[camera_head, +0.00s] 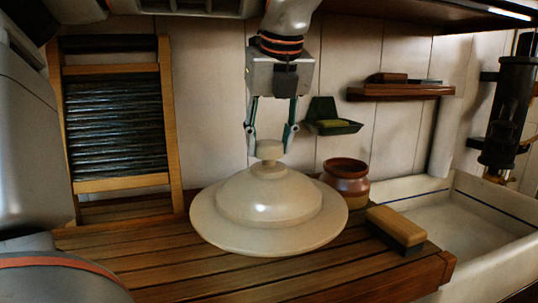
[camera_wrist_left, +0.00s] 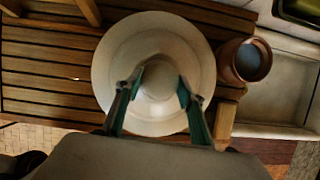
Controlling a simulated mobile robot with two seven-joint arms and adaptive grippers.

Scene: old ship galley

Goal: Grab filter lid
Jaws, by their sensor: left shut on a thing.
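The filter lid (camera_head: 268,200) is a wide, cream, domed lid with a round knob on top. It is over the slatted wooden board in the head view, and I cannot tell whether it touches the slats. My left gripper (camera_head: 270,150) comes down from above and is shut on the lid's knob, one finger on each side. In the left wrist view the lid (camera_wrist_left: 125,55) lies beneath the fingers of the left gripper (camera_wrist_left: 156,98), with the knob between them. My right gripper is not in view.
A brown jar (camera_head: 346,183) stands close behind the lid's right side. A scrubbing brush (camera_head: 396,230) lies to its right on the slatted board (camera_head: 190,275). A white sink (camera_head: 460,225) is further right. A washboard (camera_head: 117,120) leans at the left against the wall.

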